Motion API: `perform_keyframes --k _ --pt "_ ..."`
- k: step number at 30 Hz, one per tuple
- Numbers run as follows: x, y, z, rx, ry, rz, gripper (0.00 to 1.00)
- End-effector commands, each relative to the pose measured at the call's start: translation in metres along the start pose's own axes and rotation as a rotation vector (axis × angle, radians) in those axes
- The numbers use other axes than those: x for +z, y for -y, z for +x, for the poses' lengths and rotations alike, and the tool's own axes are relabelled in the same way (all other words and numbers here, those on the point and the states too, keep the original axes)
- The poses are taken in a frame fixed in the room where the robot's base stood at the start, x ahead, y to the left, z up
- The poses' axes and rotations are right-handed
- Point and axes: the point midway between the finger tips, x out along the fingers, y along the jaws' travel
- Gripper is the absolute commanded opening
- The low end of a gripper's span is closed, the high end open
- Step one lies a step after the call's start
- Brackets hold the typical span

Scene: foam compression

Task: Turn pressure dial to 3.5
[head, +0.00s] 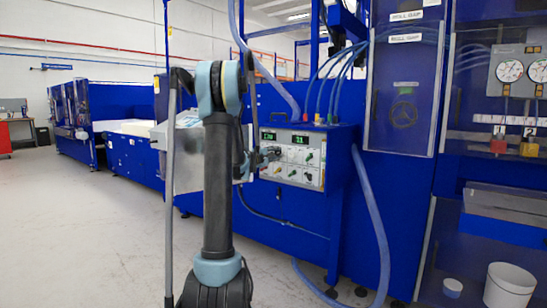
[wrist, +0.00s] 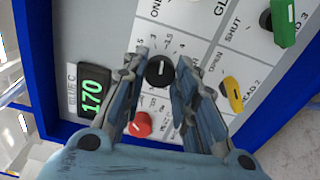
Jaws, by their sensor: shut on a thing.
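The pressure dial (wrist: 160,72) is a round black knob with a pale pointer line, on a white labelled panel (wrist: 200,30). Printed marks around it include 3, 3.5 and 4; which one the pointer meets is too small to tell. My gripper (wrist: 161,66) has one finger on each side of the dial and is shut on it. A green display (wrist: 92,97) at the left appears to read 170. In the head view, my gripper (head: 270,153) is at the left of the control panel (head: 310,176), partly hiding it.
A red knob (wrist: 141,124) sits close to the dial, beside a finger. A yellow lever (wrist: 233,95) and a green lever (wrist: 283,22) are to the right. A blue hose (head: 372,215) hangs right of the panel. Grey floor (head: 90,230) is clear at left.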

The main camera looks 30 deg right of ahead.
Motion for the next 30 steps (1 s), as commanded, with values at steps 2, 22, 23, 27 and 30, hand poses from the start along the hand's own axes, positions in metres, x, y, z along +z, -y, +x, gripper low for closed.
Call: perform_keyframes --k 2,22,23,27,30 --pt "0.0012 0.0018 -0.0011 -0.002 0.001 0.044 0.03" --pt "0.002 0.0032 -0.0018 -0.003 0.003 0.159 0.03" --pt "0.002 0.0032 -0.0019 -0.003 0.003 0.159 0.03" --pt "0.0018 0.0032 -0.0019 -0.003 0.003 0.158 0.34" --pt "0.0015 0.0027 -0.0015 -0.003 0.002 0.157 0.48"
